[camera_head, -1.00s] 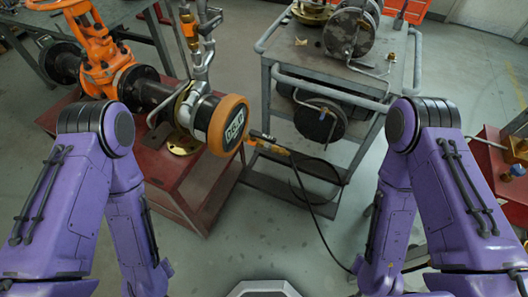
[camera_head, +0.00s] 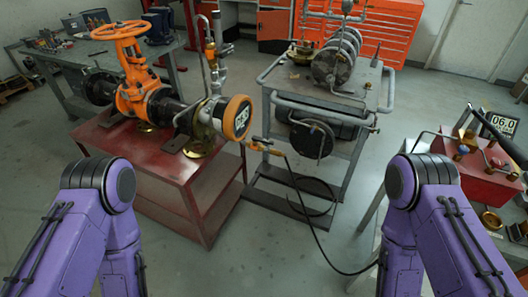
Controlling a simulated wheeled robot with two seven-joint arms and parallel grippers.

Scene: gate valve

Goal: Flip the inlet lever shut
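An orange gate valve (camera_head: 137,90) with an orange handwheel (camera_head: 118,30) stands on a red stand. Its dark pipe runs right to a flange and a round orange-rimmed gauge (camera_head: 237,118). A small yellow-orange fitting (camera_head: 262,147) with a black hose sits just right of the gauge. A red box (camera_head: 478,166) at the right carries thin metal levers or pipes, with a blue knob (camera_head: 463,150) and a red knob (camera_head: 496,163). I cannot tell which part is the inlet lever. My purple arms show at both sides, but neither gripper is in view.
A grey metal cart (camera_head: 345,88) with round metal parts stands behind the hose. The red stand (camera_head: 140,165) is at the left.

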